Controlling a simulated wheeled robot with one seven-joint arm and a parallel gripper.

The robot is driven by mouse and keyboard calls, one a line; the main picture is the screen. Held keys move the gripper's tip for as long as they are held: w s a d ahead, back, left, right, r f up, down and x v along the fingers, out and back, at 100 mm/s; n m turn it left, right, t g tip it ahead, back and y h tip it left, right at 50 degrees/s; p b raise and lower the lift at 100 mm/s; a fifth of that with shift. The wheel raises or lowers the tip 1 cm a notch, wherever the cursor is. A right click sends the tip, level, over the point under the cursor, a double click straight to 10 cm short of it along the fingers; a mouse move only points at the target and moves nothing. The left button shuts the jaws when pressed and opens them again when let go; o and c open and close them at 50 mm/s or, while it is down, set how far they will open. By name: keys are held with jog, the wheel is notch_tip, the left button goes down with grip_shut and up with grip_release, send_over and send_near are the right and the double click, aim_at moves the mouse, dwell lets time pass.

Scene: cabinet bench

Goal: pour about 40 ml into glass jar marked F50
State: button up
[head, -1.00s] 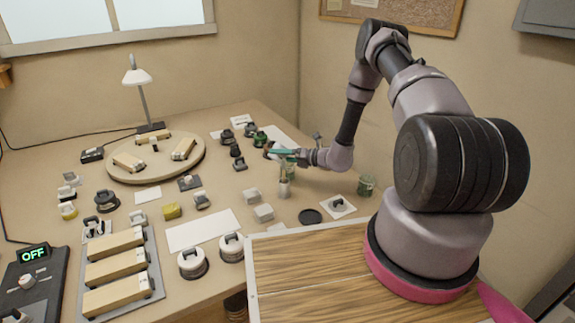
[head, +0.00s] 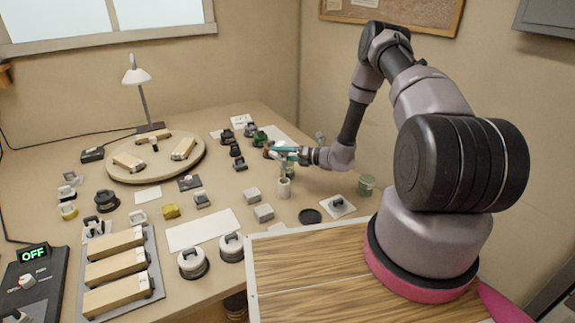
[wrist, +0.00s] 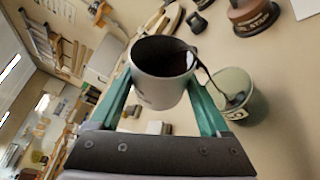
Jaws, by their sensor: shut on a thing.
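My gripper (wrist: 165,95) has its teal fingers shut on a grey-white cup (wrist: 160,85) with dark liquid inside. The cup is tilted to the right in the wrist view. A thin dark stream runs from its rim into a greenish glass jar (wrist: 234,82), which stands below and to the right. A little dark liquid shows in the jar. Its label is partly visible, but I cannot read the mark surely. In the head view my gripper (head: 283,151) is over the back right of the bench; the cup and receiving jar are hard to separate there.
Small blocks and dark-handled objects crowd the left. A round board (head: 155,172) holds wooden blocks; a white sheet (head: 203,230) lies in front.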

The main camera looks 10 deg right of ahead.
jog(key=shift+d+f, duration=0.1)
jog(key=shift+d, duration=0.05)
dwell(0.4)
jog(key=shift+f+m+y, duration=0.25)
jog(key=shift+m+y, duration=0.05)
jog(key=shift+m, duration=0.4)
jog(key=shift+s+a+r+m, duration=0.15)
jog(key=shift+s+a+m, duration=0.15)
jog(key=shift+a+m, duration=0.15)
dwell(0.6)
jog(key=shift+a+n, duration=0.15)
jog(key=shift+n, duration=0.4)
jog(key=shift+s+a+r+n+h, duration=0.1)
jog(key=shift+r+n+h, duration=0.25)
jog(key=shift+n, duration=0.45)
jog(key=shift+s+f+n+h, duration=0.1)
jog(key=shift+f+n+h, duration=0.25)
jog(key=shift+n, duration=0.25)
jog(key=shift+r, duration=0.15)
